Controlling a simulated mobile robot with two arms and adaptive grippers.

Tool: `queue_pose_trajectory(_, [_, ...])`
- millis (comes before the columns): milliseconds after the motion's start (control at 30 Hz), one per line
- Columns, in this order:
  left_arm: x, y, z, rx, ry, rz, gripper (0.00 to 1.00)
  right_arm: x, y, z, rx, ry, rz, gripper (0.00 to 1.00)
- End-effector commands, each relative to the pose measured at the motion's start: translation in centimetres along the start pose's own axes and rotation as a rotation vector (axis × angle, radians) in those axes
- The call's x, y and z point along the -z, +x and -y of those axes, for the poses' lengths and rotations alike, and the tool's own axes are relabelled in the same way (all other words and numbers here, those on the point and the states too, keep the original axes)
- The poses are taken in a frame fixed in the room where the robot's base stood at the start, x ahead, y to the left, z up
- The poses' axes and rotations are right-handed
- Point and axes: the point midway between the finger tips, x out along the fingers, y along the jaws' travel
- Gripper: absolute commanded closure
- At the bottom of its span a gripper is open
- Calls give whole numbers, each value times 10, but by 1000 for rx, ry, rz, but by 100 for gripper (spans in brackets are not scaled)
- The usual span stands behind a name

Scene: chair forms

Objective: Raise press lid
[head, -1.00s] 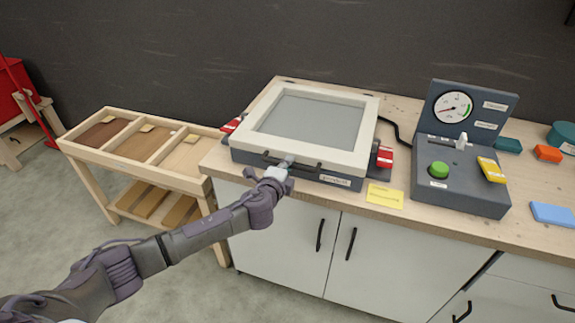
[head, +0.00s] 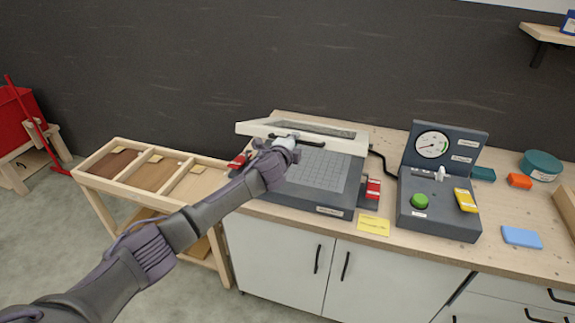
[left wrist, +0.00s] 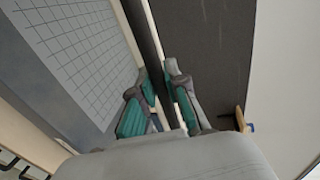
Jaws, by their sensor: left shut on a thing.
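The press lid (head: 345,146), a cream frame around a grey panel, stands raised at a tilt above the dark press base (head: 330,208). The base's grey gridded bed (head: 318,172) shows below it and also in the left wrist view (left wrist: 85,40). My left gripper (head: 288,139) is shut on the lid's black front handle (head: 313,144). In the left wrist view, the teal-padded fingers (left wrist: 162,92) close around the dark handle bar (left wrist: 143,35). My forearm and gripper hide part of the bed and base. My right gripper is not in view.
A control box (head: 438,219) with a gauge and green button stands right of the press. A wooden sample rack (head: 150,178) stands left. The dark wall (head: 300,60) is behind.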

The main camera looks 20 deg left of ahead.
Motion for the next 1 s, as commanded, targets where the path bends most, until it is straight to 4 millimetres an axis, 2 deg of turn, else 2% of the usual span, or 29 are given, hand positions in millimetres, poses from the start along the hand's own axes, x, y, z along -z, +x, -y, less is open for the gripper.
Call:
queue_pose_trajectory(33, [2,4,26,7,-2,-2,100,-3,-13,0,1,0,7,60])
queue_pose_trajectory(133, [2,13,46,7,-2,-3,100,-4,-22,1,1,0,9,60])
queue_pose_trajectory(233, [2,19,60,6,-2,-4,100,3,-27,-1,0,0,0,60])
queue_pose_trajectory(467, [2,26,72,3,-1,-4,100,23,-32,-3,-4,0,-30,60])
queue_pose_trajectory(833, [2,27,71,2,-1,-4,100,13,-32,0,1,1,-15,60])
queue_pose_trajectory(867, [2,27,71,1,-1,-4,84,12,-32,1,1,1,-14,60])
queue_pose_trajectory(1000, [2,27,71,1,0,-4,61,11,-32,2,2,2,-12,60])
